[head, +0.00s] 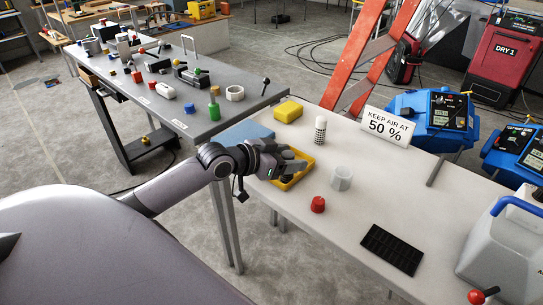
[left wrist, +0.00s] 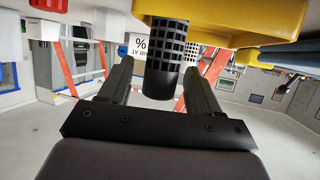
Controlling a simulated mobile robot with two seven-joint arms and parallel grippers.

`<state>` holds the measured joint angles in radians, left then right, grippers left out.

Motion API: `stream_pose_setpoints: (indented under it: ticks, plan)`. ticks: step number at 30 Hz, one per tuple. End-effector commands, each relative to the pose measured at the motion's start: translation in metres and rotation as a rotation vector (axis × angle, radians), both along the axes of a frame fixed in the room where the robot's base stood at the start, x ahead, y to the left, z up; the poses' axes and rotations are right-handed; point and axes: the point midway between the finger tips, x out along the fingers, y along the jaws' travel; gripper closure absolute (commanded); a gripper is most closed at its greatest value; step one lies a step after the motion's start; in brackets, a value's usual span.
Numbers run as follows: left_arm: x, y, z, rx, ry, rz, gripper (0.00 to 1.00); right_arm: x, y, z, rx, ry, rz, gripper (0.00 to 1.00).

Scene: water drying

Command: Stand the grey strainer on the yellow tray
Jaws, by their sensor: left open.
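The yellow tray (head: 289,184) lies on the pale table, partly hidden by my left gripper (head: 284,163). In the left wrist view, which is upside down, the tray (left wrist: 235,14) shows as a yellow band at the top. The dark grey strainer (left wrist: 165,60), a cylinder with a grid of holes, is upright between the open fingers of my left gripper (left wrist: 158,75). Its lower end overlaps the yellow of the tray; the exact contact is hard to see. In the head view the gripper mostly hides the strainer. My right gripper is not in view.
A white cylinder with dark spots (head: 320,131) stands just beyond the tray. A yellow block (head: 288,111), a white cup (head: 341,178), a red cap (head: 318,205) and a black mat (head: 392,249) are nearby. The sign (head: 387,127) stands at the back edge.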

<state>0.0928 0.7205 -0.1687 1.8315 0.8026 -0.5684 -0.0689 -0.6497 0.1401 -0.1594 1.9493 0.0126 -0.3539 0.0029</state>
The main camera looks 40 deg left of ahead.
Motion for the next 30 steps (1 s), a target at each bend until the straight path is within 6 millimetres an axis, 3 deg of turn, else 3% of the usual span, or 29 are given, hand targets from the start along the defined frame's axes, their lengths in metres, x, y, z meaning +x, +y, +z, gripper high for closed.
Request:
stream_pose_setpoints:
  ticks: [18,30]
  plan:
    - [-0.070,0.025,0.028,0.003,0.004,0.000,0.37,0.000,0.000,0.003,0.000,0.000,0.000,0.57]
    - [-0.098,0.034,0.042,-0.001,0.002,-0.001,0.37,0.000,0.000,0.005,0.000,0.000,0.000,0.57]
